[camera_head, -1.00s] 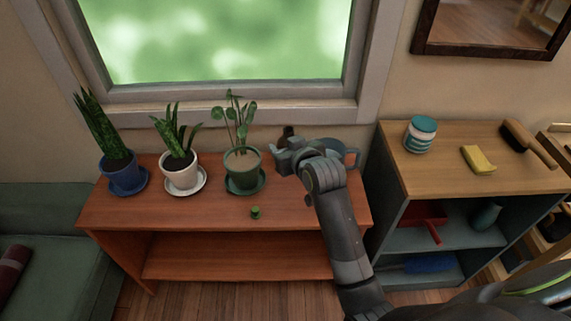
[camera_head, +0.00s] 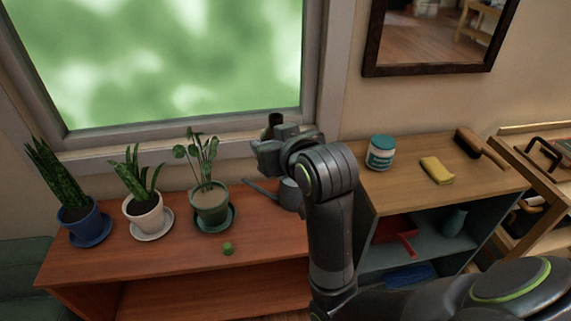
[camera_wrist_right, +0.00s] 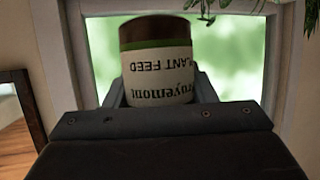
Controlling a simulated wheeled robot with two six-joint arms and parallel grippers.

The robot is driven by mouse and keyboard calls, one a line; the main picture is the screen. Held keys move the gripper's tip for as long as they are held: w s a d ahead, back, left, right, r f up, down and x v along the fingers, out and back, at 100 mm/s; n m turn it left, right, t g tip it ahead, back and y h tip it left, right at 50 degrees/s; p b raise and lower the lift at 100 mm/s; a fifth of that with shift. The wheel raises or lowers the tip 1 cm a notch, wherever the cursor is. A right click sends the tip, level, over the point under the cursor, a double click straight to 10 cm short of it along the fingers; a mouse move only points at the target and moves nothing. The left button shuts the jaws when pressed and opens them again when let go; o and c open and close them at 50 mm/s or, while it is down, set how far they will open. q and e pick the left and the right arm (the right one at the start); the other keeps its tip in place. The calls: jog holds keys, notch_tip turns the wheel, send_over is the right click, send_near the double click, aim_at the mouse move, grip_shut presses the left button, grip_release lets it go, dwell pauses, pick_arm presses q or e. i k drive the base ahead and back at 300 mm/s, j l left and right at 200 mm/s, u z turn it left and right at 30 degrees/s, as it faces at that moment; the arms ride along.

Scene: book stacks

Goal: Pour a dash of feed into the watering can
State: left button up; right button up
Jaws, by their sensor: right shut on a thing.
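My right gripper (camera_head: 268,140) is shut on the plant feed bottle (camera_wrist_right: 156,62), raised above the sideboard. In the right wrist view the bottle sits between the two fingers, with a cream label, a green band and a brown part; its lettering appears upside down. In the head view only a dark part of the bottle (camera_head: 275,120) shows above the gripper. The grey-blue watering can (camera_head: 287,194) stands on the sideboard below the gripper, its spout pointing left; my arm hides much of it. A small green cap (camera_head: 228,249) lies near the sideboard's front. My left gripper is not in view.
Three potted plants in blue (camera_head: 86,226), white (camera_head: 144,216) and green (camera_head: 209,206) pots stand left of the can. A shelf (camera_head: 400,181) at right holds a teal-lidded jar (camera_head: 381,153), yellow cloth (camera_head: 437,170) and brush (camera_head: 481,149). The window is behind.

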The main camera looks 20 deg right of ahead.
aim_at(290, 196)
jog(key=i+j+z, duration=0.65)
jog(key=i+j, duration=0.2)
jog(key=j, duration=0.25)
